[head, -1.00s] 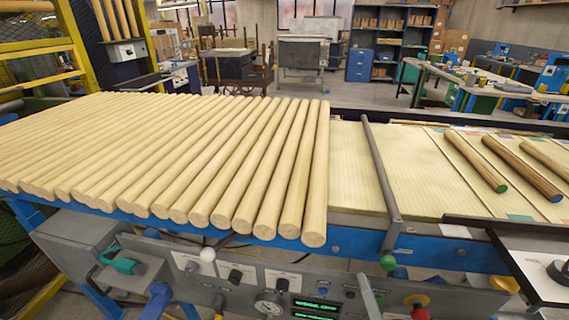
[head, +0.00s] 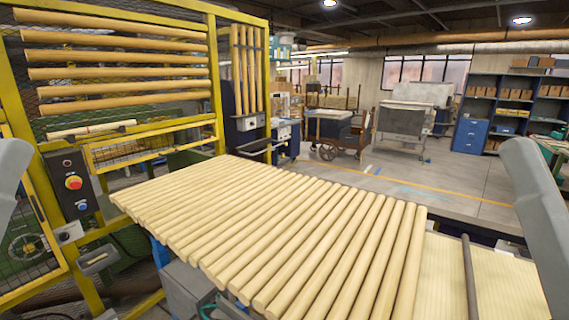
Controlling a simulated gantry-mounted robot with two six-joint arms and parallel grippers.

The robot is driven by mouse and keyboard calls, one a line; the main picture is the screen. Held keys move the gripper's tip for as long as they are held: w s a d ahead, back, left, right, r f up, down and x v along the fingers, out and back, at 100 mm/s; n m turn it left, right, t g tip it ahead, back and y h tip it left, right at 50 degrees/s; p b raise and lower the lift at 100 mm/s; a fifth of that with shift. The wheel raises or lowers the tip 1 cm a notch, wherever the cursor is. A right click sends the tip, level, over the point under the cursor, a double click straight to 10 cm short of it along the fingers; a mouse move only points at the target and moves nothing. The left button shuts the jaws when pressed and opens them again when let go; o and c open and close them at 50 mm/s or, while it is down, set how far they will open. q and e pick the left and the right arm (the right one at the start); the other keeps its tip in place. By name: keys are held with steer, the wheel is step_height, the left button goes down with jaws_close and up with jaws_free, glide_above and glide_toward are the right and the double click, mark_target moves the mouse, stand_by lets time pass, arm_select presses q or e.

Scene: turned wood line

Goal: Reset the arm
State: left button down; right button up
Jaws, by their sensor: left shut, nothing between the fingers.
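A pale grey part of my left arm (head: 11,185) shows at the left edge of the head view. My left gripper is shut and empty; its fingertips cannot be made out. A larger grey link of my right arm (head: 540,215) rises at the right edge, and my right gripper is out of view. Neither arm part visibly touches the row of pale turned wooden rods (head: 300,235) lying side by side below and between them.
A yellow fence (head: 217,85) with a red-button control box (head: 74,183) stands at the left. A dark bar (head: 469,275) crosses the pale board surface (head: 440,285) at the lower right. The floor (head: 400,190) beyond is mostly clear.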

step_height(320, 180, up, 30)
steer(key=p, duration=2.6)
steer(key=shift+f+p, duration=0.15)
steer(key=shift+p, duration=0.2)
